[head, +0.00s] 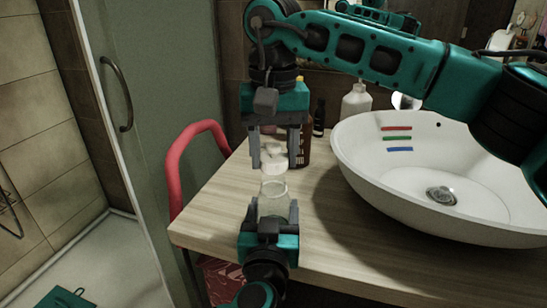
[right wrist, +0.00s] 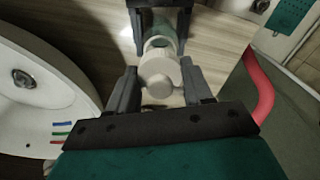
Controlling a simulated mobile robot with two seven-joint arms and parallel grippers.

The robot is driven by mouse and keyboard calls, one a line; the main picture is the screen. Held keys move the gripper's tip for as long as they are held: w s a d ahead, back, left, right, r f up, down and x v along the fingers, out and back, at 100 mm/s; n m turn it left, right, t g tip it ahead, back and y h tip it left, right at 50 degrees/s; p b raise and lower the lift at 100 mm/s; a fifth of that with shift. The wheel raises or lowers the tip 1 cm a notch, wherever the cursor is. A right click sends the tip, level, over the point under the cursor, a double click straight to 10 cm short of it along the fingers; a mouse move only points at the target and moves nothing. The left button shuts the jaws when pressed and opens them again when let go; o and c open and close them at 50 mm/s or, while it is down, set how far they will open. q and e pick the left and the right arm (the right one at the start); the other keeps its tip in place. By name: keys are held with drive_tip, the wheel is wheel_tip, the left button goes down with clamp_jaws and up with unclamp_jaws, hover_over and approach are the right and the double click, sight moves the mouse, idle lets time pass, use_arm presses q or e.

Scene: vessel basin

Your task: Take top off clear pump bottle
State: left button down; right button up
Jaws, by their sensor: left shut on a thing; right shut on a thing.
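The clear pump bottle (head: 273,190) is upright above the wooden counter in the head view, held by my left gripper (head: 269,213) from below. Its white pump top (head: 273,163) is between the fingers of my right gripper (head: 274,158), which comes down from above. In the right wrist view the white top (right wrist: 160,76) lies between my right fingers (right wrist: 160,90), with my left gripper (right wrist: 162,22) beyond it. The top is directly over the bottle's mouth; I cannot tell clearly whether they touch. The lower bottle is partly hidden by my left fingers.
A white basin (head: 365,175) with red, green and blue strips stands on the counter (head: 215,215) at right. A brown bottle (head: 304,145), a small dark bottle (head: 319,118) and a white bottle (head: 356,103) stand behind. A red rail (head: 174,165) is at left.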

wheel_tip(320, 180, up, 2)
drive_tip(key=shift+r, duration=0.25)
use_arm(q)
drive_tip(key=shift+c, duration=0.3)
unclamp_jaws()
